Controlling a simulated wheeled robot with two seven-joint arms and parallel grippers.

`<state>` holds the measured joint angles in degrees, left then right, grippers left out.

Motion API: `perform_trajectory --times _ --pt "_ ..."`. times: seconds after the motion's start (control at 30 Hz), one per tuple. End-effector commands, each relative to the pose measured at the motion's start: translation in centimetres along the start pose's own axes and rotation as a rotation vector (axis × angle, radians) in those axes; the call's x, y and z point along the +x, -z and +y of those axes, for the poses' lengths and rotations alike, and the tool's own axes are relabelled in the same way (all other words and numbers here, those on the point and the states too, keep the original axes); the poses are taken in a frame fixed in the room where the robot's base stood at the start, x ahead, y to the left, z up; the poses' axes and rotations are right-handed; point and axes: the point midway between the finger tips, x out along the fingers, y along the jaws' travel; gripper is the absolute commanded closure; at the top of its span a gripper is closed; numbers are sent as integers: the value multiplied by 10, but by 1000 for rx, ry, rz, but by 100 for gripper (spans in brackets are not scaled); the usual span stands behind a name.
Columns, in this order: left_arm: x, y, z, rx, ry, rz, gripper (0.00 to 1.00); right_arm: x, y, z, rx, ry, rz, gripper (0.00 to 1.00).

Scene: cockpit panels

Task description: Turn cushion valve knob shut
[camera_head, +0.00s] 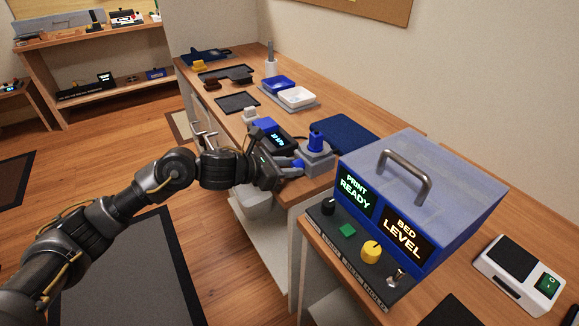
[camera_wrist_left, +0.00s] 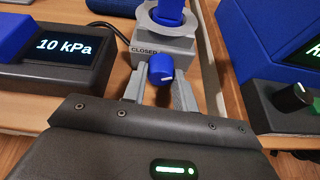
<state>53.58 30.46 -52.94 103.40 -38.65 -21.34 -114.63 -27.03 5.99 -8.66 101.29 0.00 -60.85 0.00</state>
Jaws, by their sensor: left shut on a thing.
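The cushion valve is a grey block (camera_head: 318,160) with a blue upright part (camera_head: 316,140) on top, on the wooden bench. Its small blue knob (camera_wrist_left: 161,67) faces the gripper and bears a white mark; the word CLOSED shows on the block just above it. The knob also shows in the head view (camera_head: 298,163). My left gripper (camera_wrist_left: 159,88) has its grey fingers on either side of the knob and is shut on it. A blue box with a display (camera_wrist_left: 65,48) reading 10 kPa stands beside the valve. My right gripper is not in view.
A blue machine (camera_head: 440,195) with a handle, PRINT READY and BED LEVEL screens and several controls stands close to the right. A dark blue cushion (camera_head: 343,137) lies behind the valve. Trays (camera_head: 237,102) and blue and white bins (camera_head: 297,96) are farther back.

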Motion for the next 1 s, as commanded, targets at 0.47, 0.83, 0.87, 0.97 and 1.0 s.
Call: perform_trajectory --times 0.47,0.83,0.87,0.97,1.0 --pt "1 1 3 -431 177 -16 95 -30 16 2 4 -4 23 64" --pt "0 1 3 -430 176 -16 55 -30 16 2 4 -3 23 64" --pt "0 1 3 -430 176 -16 51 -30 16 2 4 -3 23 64" --pt "0 1 3 -430 176 -16 50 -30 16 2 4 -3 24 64" --pt "0 1 3 -429 176 -16 50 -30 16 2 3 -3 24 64"
